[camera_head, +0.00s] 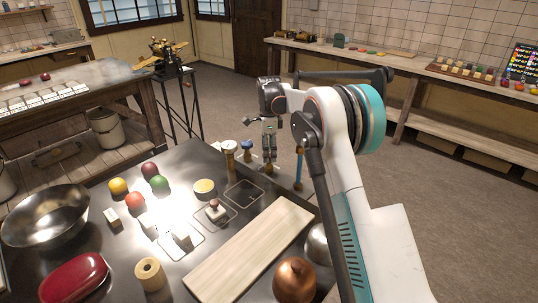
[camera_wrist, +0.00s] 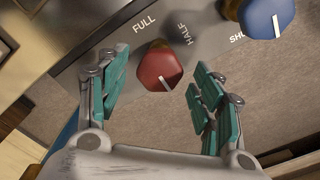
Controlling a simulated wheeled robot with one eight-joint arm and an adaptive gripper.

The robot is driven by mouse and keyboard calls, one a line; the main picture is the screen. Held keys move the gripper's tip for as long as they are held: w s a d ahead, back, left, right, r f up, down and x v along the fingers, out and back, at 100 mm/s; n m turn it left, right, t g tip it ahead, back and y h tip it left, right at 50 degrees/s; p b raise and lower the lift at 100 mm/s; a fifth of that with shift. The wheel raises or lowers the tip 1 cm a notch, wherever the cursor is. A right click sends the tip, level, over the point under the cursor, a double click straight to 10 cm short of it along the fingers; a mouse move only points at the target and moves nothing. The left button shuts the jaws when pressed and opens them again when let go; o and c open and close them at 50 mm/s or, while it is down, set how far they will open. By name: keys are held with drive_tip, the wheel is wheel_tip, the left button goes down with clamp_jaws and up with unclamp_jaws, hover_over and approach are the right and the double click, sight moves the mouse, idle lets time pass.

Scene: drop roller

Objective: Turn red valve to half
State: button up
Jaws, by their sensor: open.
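The red valve (camera_wrist: 158,69) is a faceted knob on a dark plate in the wrist view. Its white mark lies on the lower right side of the knob. The printed words FULL (camera_wrist: 145,23) and HALF (camera_wrist: 180,35) stand above it, and part of SHUT shows farther right. My gripper (camera_wrist: 160,76) is open, with one teal-padded finger on each side of the red valve. I cannot tell whether either finger touches it. In the head view my gripper (camera_head: 269,161) is over the bench's far edge, and the red valve is not clearly visible there.
A blue valve (camera_wrist: 265,17) is up and right of the red one; in the head view a blue knob (camera_head: 247,145) stands beside a pale gauge-like post (camera_head: 229,149). A wooden board (camera_head: 250,250) and a copper pot (camera_head: 294,280) lie nearer on the bench.

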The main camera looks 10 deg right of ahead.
drive_tip(key=shift+f, duration=0.4)
drive_tip(key=shift+c, duration=0.6)
drive_tip(key=c, duration=0.9)
drive_tip(key=shift+c, duration=0.2)
